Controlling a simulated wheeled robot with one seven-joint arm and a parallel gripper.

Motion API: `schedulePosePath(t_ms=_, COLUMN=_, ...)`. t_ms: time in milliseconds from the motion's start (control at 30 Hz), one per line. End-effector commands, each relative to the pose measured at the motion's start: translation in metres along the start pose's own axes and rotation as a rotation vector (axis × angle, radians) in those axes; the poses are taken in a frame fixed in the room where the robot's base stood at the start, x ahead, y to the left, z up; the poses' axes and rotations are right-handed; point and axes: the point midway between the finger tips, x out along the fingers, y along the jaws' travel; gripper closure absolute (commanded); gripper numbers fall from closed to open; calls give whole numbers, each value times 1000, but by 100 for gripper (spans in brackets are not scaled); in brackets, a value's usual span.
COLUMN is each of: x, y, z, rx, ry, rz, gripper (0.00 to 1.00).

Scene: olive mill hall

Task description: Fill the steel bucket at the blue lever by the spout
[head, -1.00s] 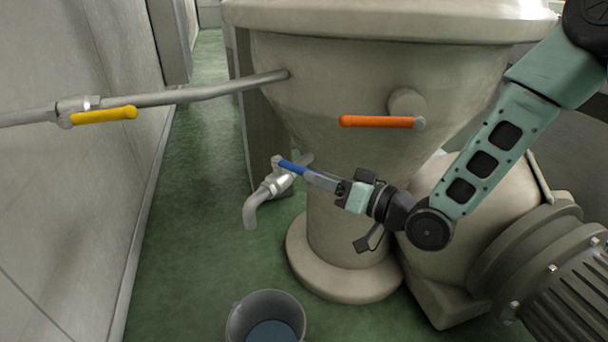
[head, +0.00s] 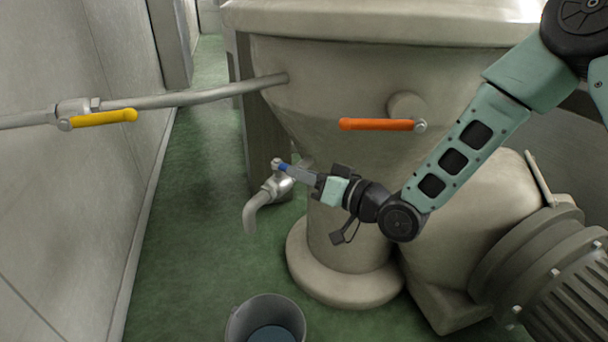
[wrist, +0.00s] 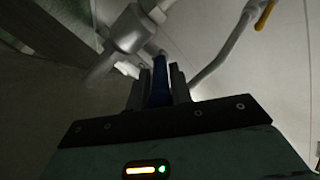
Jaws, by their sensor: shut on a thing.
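The blue lever (head: 284,167) sits on top of a metal tap whose spout (head: 256,208) bends down to the left. My gripper (head: 299,174) is shut on the blue lever, and only its end by the tap shows in the head view. In the wrist view the lever (wrist: 160,80) lies between the two fingers of my gripper (wrist: 158,88). The steel bucket (head: 237,324) stands upright on the floor below the spout, cut off by the lower picture edge. A blue-grey surface shows inside it. I cannot tell whether liquid runs from the spout.
An orange lever (head: 377,125) is on the big pale vessel (head: 350,75) above my gripper. A yellow lever (head: 104,117) is on a pipe at the left wall. A ribbed motor (head: 545,270) stands at right. Green floor (head: 185,230) lies clear at left.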

Motion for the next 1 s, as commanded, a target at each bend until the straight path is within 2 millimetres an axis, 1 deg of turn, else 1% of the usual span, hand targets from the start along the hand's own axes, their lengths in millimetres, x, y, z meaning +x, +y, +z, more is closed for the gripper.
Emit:
schedulePosePath(t_ms=433, x=2, y=-7, z=5, rx=1, ry=104, rz=184, gripper=100)
schedulePosePath(t_ms=833, x=1, y=-7, z=5, rx=-1, ry=114, rz=208, gripper=100)
schedulePosePath(t_ms=867, x=1, y=-7, z=5, rx=-1, ry=113, rz=208, gripper=73)
schedulePosePath(t_ms=900, x=1, y=-7, z=5, rx=-1, ry=114, rz=208, gripper=62)
schedulePosePath(t_ms=1000, x=1, y=-7, z=5, rx=-1, ry=114, rz=208, gripper=61)
